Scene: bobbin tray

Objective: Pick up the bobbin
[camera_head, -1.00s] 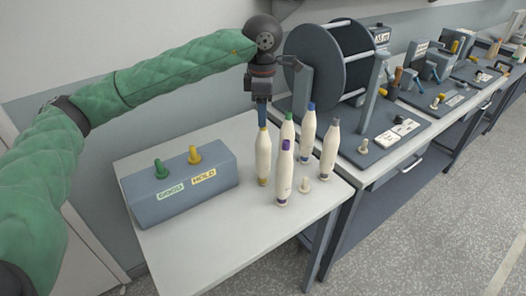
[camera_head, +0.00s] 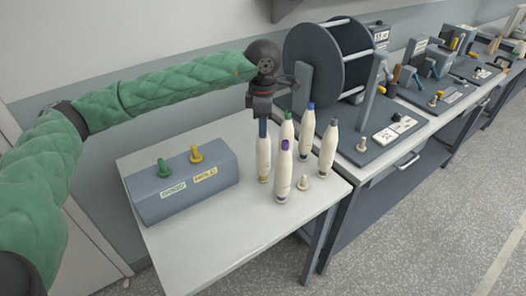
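Several white bobbins stand upright on the white table (camera_head: 225,240). The leftmost bobbin (camera_head: 263,160) has a yellow foot, and its top is hidden by my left gripper (camera_head: 262,128). Close by stand a green-topped bobbin (camera_head: 286,132), a purple-banded bobbin (camera_head: 284,173) in front, a blue-topped bobbin (camera_head: 306,133) and a grey-topped bobbin (camera_head: 328,148). My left gripper points down with its fingers at the top of the leftmost bobbin. I cannot tell whether the fingers are closed on it. My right gripper is not in view.
A grey box (camera_head: 182,190) with green and yellow knobs and labels stands on the left of the table. A small cream peg (camera_head: 303,183) stands by the bobbins. A large dark reel (camera_head: 327,62) and a bench with fixtures are at the right. The table's front is clear.

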